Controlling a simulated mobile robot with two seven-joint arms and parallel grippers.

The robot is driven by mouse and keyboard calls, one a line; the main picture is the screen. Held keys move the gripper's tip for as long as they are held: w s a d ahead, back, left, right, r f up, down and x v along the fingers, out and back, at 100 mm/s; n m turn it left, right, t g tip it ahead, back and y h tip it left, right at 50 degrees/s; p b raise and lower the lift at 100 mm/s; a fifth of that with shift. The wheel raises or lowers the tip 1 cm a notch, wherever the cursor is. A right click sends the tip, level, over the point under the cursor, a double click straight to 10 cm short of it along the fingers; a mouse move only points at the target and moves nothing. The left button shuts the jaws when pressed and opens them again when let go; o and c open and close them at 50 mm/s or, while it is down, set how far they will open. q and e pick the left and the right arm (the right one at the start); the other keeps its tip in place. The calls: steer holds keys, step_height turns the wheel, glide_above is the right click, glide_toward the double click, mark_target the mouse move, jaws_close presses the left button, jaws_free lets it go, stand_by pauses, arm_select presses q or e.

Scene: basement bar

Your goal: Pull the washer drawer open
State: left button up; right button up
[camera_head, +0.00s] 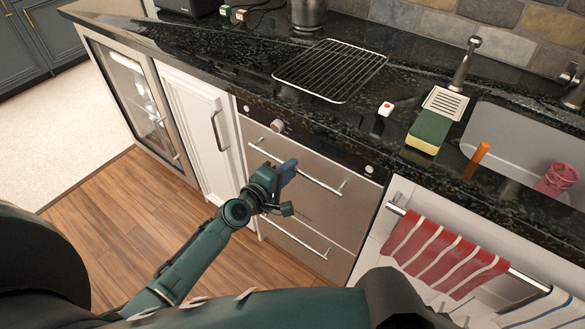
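The washer (325,215) is a brushed-metal front under the dark counter, with a knob and two drawers, one above the other. Both drawers look closed. The upper drawer has a silver bar handle (322,182); the lower drawer has a similar bar (300,238). My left gripper (289,174) is in front of the upper drawer and overlaps the left part of its handle. Its blue-grey fingertip part shows there, but the spacing of the fingers is unclear. I cannot tell whether it touches the handle. My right gripper is not in view.
A white cabinet door (195,112) stands left of the washer. A striped red towel (440,255) hangs on a rail to the right. A wire rack (331,68), a sponge (428,130) and a sink (520,140) are on the counter. Wooden floor (120,215) is open at left.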

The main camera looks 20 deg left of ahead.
arm_select(q)
steer(key=shift+x, duration=1)
jaws_close()
